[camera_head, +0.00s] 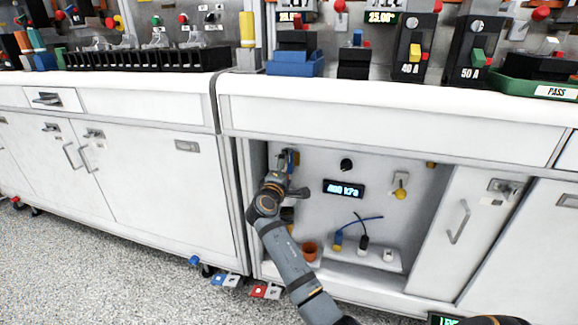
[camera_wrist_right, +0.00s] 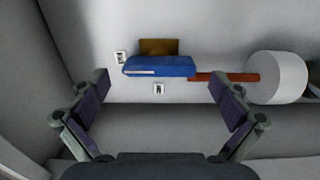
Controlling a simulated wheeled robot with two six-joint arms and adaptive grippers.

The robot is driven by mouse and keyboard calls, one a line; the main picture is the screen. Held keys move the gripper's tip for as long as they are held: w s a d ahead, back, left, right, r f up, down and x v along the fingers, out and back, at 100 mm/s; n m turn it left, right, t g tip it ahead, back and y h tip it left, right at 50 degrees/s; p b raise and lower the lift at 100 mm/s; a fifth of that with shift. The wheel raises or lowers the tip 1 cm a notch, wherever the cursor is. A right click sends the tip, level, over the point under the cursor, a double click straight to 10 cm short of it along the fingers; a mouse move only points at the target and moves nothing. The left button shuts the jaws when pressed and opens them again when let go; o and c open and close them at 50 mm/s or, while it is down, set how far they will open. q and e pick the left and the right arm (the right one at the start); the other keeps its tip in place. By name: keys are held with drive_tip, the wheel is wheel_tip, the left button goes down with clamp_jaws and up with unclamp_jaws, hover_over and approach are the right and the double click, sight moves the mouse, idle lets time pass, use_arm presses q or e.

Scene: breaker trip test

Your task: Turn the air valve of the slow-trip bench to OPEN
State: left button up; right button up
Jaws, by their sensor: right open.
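The air valve appears to be the blue handle (camera_wrist_right: 158,67) in the right wrist view, lying sideways in front of a brown body (camera_wrist_right: 158,46). A red-brown pipe (camera_wrist_right: 225,77) runs from it to a white cylinder (camera_wrist_right: 280,77). In the head view the blue part (camera_head: 291,158) shows high on the left side of the open recess, partly hidden by my arm. My right gripper (camera_wrist_right: 169,88) is open and empty, its fingers apart on either side and short of the handle. In the head view the gripper (camera_head: 290,182) is inside the recess, just below the valve. My left gripper is not in view.
The worktop edge (camera_head: 400,110) hangs above; a cabinet door (camera_head: 462,235) bounds the right. Small labels (camera_wrist_right: 120,57) by the handle are unreadable.

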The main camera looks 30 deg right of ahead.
drive_tip(key=v, duration=0.5)
drive_tip(key=shift+s+a, duration=0.25)
drive_tip(key=shift+a, duration=0.05)
